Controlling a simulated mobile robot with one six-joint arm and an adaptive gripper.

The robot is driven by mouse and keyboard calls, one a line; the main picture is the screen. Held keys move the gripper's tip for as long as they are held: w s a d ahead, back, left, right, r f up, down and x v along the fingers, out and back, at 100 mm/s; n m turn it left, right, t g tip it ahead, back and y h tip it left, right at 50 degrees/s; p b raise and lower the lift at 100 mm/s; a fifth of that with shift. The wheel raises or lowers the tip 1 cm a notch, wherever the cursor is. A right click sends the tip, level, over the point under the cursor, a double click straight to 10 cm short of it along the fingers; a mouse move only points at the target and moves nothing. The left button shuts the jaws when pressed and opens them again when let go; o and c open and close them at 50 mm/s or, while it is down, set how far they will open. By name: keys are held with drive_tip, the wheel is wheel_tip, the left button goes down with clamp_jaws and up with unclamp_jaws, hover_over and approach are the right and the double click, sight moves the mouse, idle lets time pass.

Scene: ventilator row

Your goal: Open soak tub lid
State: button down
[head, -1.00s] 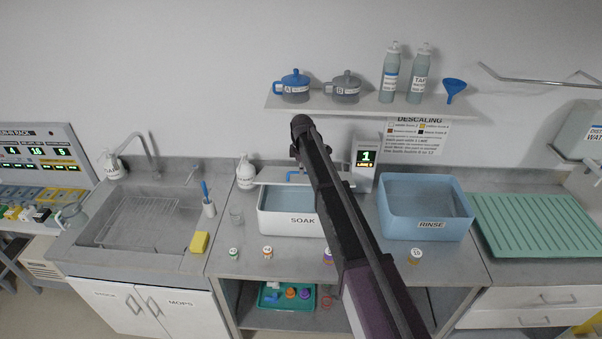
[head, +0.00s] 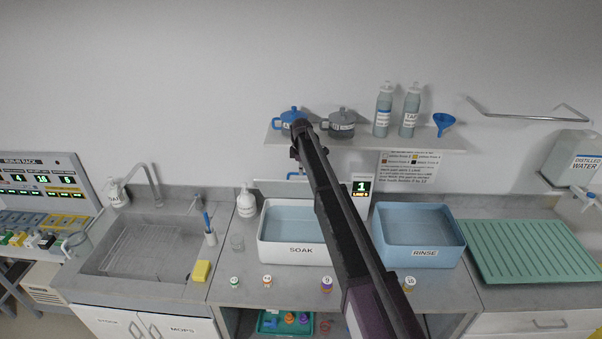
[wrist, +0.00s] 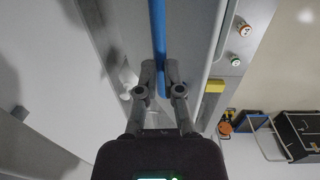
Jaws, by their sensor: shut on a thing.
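The white soak tub (head: 290,250), labelled SOAK, stands on the counter with its top open and bluish liquid showing. Its pale lid (head: 268,187) stands raised, roughly upright, along the tub's back edge, partly hidden by my arm. The lid's blue handle (head: 296,176) shows beside my arm. In the wrist view the blue handle (wrist: 158,35) runs between my fingers, and my gripper (wrist: 161,88) is shut on it. In the head view my arm crosses in front of the tub's right side and hides the gripper's fingertips.
The blue rinse tub (head: 420,252) stands right of the soak tub. A small display (head: 361,188) stands behind, between them. A shelf (head: 360,140) with jugs and bottles hangs above my gripper. Several small labelled jars line the counter front. A white bottle (head: 246,203) stands left of the lid.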

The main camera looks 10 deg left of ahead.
drive_tip(key=shift+w+d+f, duration=0.1)
drive_tip(key=shift+w+d, duration=0.05)
drive_tip(key=shift+w, duration=0.25)
drive_tip(key=c, duration=0.9)
unclamp_jaws()
drive_tip(key=shift+w+f, duration=0.1)
drive_tip(key=shift+o, duration=1.1)
drive_tip(key=shift+w+f, duration=0.15)
drive_tip(key=shift+w, duration=0.1)
drive_tip(key=shift+w+f, duration=0.1)
drive_tip(key=shift+f, duration=0.05)
drive_tip(key=shift+s, duration=0.2)
